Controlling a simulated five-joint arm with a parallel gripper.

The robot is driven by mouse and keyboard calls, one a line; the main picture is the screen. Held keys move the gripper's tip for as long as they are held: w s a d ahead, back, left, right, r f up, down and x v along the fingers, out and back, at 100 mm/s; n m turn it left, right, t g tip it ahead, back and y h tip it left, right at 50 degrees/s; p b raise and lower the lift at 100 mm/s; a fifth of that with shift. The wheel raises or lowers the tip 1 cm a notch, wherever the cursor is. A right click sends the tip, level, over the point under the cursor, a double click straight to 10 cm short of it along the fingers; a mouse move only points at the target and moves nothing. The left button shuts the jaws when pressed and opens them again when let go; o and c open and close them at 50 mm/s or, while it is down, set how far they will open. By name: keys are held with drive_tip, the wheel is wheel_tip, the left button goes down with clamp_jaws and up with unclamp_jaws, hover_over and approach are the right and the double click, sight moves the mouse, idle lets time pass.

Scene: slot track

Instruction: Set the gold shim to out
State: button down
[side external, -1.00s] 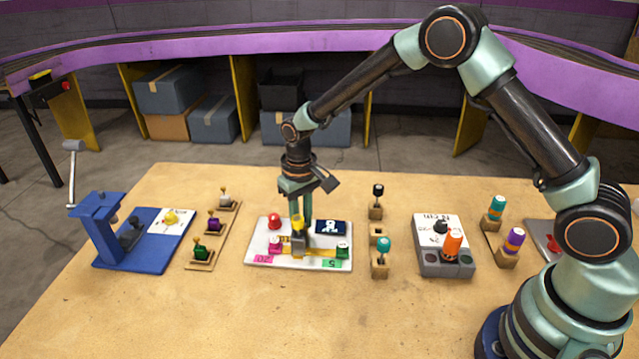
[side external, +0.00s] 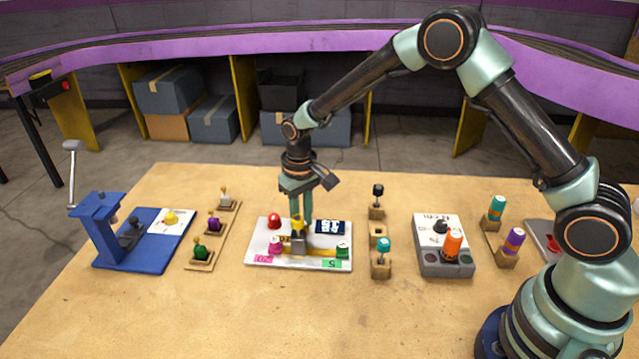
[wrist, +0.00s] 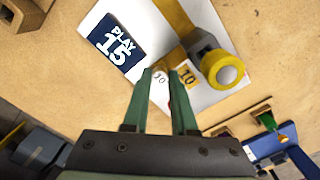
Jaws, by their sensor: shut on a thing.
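The white track board (side external: 258,249) lies mid-table under my gripper (side external: 302,222). A grey slider (side external: 298,244) with a yellow knob stands on the yellow track, in front of the fingers. Its knob (wrist: 226,72) is right of them in the wrist view. A dark panel (wrist: 113,43) reads PLAY 15.
A blue press (side external: 100,232) is at left, a grey box (side external: 445,268) at right. The table front is clear.

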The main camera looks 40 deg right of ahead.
drive_tip(key=shift+w+d, duration=1.4)
drive_tip(key=c, duration=0.7)
unclamp_jaws()
drive_tip(key=shift+r, duration=0.1)
wheel_tip(320, 180, up, 12)
